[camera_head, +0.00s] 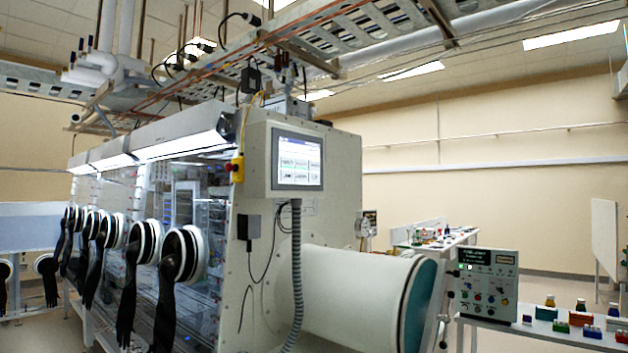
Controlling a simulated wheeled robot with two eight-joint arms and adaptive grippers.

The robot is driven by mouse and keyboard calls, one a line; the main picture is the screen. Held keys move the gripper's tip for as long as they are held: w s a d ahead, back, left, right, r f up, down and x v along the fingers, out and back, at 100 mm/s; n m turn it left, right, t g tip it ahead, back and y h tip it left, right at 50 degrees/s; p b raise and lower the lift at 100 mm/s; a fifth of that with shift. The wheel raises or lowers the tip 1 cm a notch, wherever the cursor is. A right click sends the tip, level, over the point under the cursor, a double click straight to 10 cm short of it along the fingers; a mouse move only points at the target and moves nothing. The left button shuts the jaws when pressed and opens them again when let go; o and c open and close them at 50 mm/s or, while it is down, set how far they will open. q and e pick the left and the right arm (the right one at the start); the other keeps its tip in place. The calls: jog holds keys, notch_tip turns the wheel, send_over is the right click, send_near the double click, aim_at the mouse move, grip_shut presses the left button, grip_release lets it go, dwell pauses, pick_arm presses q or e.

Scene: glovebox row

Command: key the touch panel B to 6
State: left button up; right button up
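A touch panel (299,162) with a lit screen and a light frame is mounted high on the end of the glovebox, near the picture's middle. Its screen shows two rows of buttons, too small to read, so I cannot tell its letter or value. A second, grey control box (487,284) with a small green display, knobs and coloured buttons stands at the lower right. I cannot read its display or tell whether it is a touch panel. Neither of my grippers is in view.
The glovebox (180,200) has several black gloves hanging from its ports on the left. A large white cylinder (350,290) juts from its end. A grey corrugated hose (296,270) hangs below the panel. Tables with small coloured items (590,332) stand right.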

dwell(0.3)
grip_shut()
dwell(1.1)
